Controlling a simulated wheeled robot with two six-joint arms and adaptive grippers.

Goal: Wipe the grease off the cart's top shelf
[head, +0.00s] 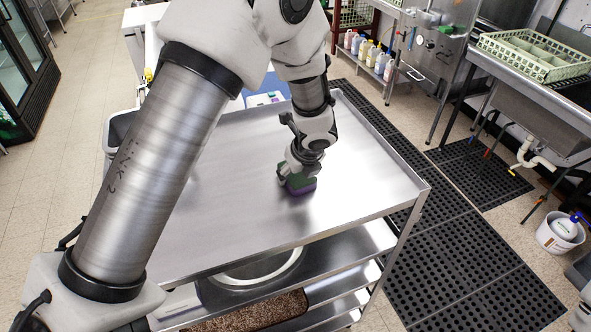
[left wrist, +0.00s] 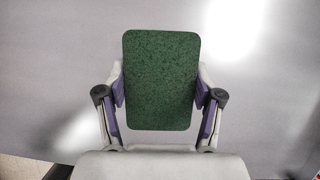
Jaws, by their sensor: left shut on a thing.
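The cart's top shelf (head: 230,205) is a bare steel tray with a raised rim, in the middle of the head view. My left gripper (head: 297,178) is over its right half, pointing down. In the left wrist view the pad sits between the two fingers. The pad is at or very near the shelf surface; I cannot tell whether it touches. No clear grease patch shows; bright glare lies on the steel. My right gripper is not in view.
Lower cart shelves hold a round pan (head: 258,270) and a brown mat-like item (head: 250,312). Black rubber mats (head: 455,255) cover the floor at right. A sink counter (head: 545,110) with a green rack (head: 535,55) and a white bucket (head: 560,235) stand beyond.

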